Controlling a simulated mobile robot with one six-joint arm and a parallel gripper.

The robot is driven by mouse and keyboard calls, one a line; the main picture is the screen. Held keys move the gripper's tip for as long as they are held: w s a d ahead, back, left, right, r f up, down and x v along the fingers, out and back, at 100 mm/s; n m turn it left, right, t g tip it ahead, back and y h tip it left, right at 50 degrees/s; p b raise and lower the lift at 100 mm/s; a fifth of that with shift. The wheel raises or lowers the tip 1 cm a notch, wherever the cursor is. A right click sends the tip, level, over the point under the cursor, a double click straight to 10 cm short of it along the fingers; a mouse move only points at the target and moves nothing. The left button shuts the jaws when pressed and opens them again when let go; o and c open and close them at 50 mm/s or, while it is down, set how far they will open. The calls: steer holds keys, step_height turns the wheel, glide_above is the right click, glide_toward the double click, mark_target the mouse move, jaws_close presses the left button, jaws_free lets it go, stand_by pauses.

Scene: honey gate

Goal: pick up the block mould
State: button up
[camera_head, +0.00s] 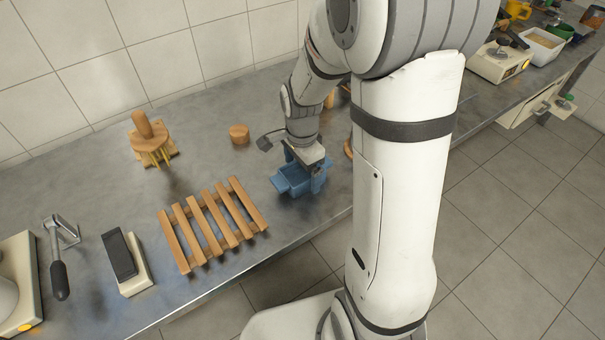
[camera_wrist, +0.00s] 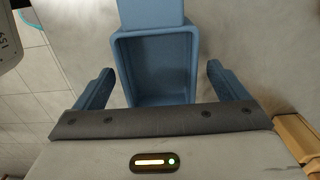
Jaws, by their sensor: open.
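The block mould (camera_head: 291,181) appears to be the blue, open-topped box on the grey worktop, with a flat tab at one end. In the wrist view the mould (camera_wrist: 157,58) shows its empty hollow, and the tab reaches to the top edge. My gripper (camera_head: 308,176) is over it, pointing down. In the wrist view my gripper (camera_wrist: 160,82) is open, with one blue finger on each side of the mould and a gap on both sides. The mould's near end is hidden behind the gripper body.
A slatted wooden rack (camera_head: 212,226) lies to the left on the worktop (camera_head: 205,160). A small round wooden block (camera_head: 239,134) and a wooden piece with an upright handle (camera_head: 150,140) stand behind. A dark-topped block (camera_head: 125,262) is further left. The worktop's front edge is close.

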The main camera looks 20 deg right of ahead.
steer(key=shift+f, duration=0.75)
steer(key=shift+c, duration=0.4)
steer(key=c, duration=1)
